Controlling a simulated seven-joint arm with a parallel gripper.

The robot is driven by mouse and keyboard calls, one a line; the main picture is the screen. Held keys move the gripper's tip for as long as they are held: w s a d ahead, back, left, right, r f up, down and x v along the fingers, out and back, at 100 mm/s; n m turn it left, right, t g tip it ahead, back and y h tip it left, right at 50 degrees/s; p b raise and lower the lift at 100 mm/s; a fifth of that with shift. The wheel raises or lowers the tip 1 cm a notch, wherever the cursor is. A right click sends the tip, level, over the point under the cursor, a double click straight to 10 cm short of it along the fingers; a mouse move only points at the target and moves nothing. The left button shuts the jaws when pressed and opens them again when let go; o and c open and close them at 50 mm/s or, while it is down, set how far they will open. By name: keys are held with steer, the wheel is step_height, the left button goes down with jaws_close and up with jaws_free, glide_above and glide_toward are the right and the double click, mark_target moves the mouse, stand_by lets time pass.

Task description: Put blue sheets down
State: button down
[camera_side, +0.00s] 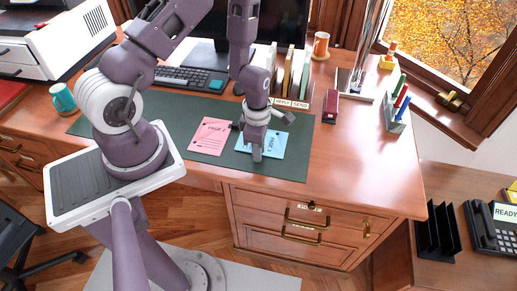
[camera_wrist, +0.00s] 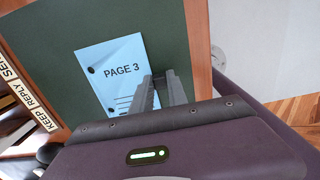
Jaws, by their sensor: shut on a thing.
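The blue sheets (camera_side: 275,146) lie flat, or nearly so, over the dark green desk mat (camera_side: 180,122), to the right of the pink sheet (camera_side: 209,136). I cannot tell whether they touch the mat. In the wrist view the top blue sheet (camera_wrist: 108,68) reads PAGE 3 and has two dark round marks at its left edge. My gripper (camera_side: 257,156) points down at the blue sheets and covers part of them. In the wrist view its fingers (camera_wrist: 162,90) are close together, shut on the sheets' near right edge.
A sorter (camera_side: 291,102) labelled REPLY and SEND stands behind the mat, with a dark red stapler-like block (camera_side: 330,107) to its right. A pen holder (camera_side: 396,115) stands at the right. A keyboard (camera_side: 185,77) lies behind.

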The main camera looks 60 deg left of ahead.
steer(key=shift+f, duration=0.1)
steer(key=c, duration=1.3)
jaws_free()
steer(key=s+d+r+m+t, duration=0.15)
steer(key=r+m, duration=0.45)
steer(key=r, duration=0.7)
steer(key=s+d+r+m+t, duration=0.1)
steer(key=d+r+m, duration=0.3)
steer(key=r, duration=0.9)
steer(key=s+r+m+t, duration=0.3)
steer(key=s+r+m, duration=0.6)
steer(key=m, duration=0.8)
steer(key=s, duration=0.2)
steer(key=shift+s+r, duration=0.3)
steer(key=shift+r, duration=0.05)
